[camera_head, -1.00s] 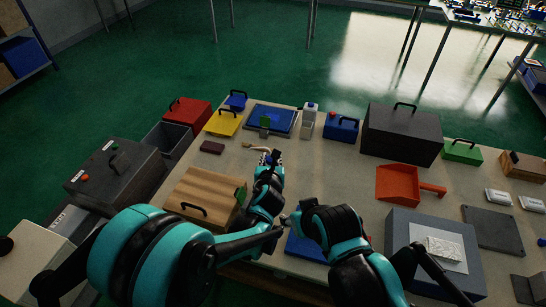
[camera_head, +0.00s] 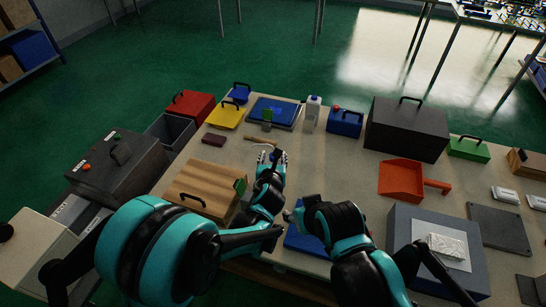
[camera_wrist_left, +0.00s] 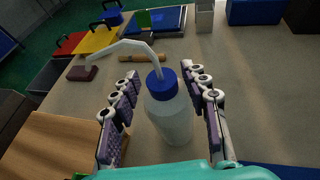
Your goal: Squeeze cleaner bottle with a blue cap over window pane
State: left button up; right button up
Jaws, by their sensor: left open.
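The bottle (camera_wrist_left: 170,115), translucent pale with a blue cap (camera_wrist_left: 161,83) and a bent white spout (camera_wrist_left: 125,48), stands upright on the bench in the left wrist view. My left gripper (camera_wrist_left: 165,92) is open, its fingers on either side of the bottle. The left gripper (camera_head: 272,157) also shows in the head view, where it mostly hides the bottle. My right gripper (camera_head: 292,216) is nearer the front edge; its fingers are too hidden to judge. A flat blue-framed panel (camera_head: 290,105) lies at the back; I cannot tell whether it is the window pane.
A wooden box (camera_head: 200,190) stands left of my left gripper. A brown bar (camera_wrist_left: 142,58) lies behind the bottle, with a dark red block (camera_head: 213,139) to its left. The central bench is fairly clear.

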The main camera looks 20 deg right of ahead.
pick_arm(q)
jog(key=p+v, duration=0.1)
jog(key=v, duration=0.5)
jog(key=shift+s+a+r, duration=0.1)
jog(key=shift+a+r, duration=0.1)
jog(key=shift+r, duration=0.1)
jog(key=a+r+n+y, duration=0.1)
jog(key=a+n, duration=0.2)
jog(key=a, duration=0.1)
jog(key=a+r+n, duration=0.1)
jog(key=a+n, duration=0.2)
jog(key=a, duration=0.1)
jog(key=a+r+n+g+y, duration=0.1)
jog(key=a+n, duration=0.3)
jog(key=shift+s+a+r+y+p, duration=0.1)
jog(key=shift+s+r+y+p, duration=0.05)
jog(key=shift+s+y+p, duration=0.2)
jog(key=s+a+n+g, duration=0.2)
jog(key=s+a+n, duration=0.7)
jog(key=n, duration=0.5)
jog(key=s+a+n+g+y, duration=0.1)
jog(key=s+a+n+g, duration=0.1)
jog(key=s+a+n, duration=0.7)
jog(key=a+n, duration=0.2)
jog(key=n, duration=0.4)
jog(key=shift+s+a+r+n+g, duration=0.15)
jog(key=shift+a+r+n+g, duration=0.15)
jog(key=shift+a+g, duration=0.1)
jog(key=shift+y, duration=0.25)
